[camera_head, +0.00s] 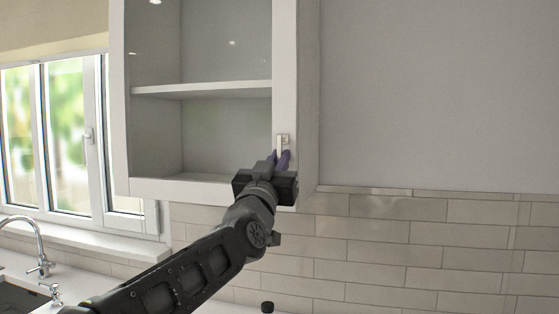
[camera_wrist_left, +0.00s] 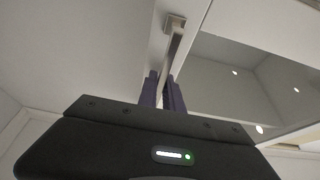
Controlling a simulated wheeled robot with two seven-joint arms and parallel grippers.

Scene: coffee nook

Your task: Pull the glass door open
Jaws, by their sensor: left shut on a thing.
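The glass door (camera_head: 284,60) is the white-framed front of the wall cabinet, and it looks closed in the head view. Its pane shows a shelf inside. A small pale handle (camera_head: 283,141) sits on the right stile near the bottom. My left gripper (camera_head: 280,160) comes up from below, its purple fingers at the handle. In the left wrist view the handle bar (camera_wrist_left: 174,50) runs down between the two fingers (camera_wrist_left: 164,92), which are shut on it. The lower end of the handle is hidden by the fingers. My right gripper is not in view.
A window (camera_head: 75,130) is to the left, above a sink with a tap (camera_head: 38,245). White tiles (camera_head: 430,240) cover the wall below the cabinet. A small dark-topped object (camera_head: 267,307) stands at the bottom edge. The plain wall to the right is clear.

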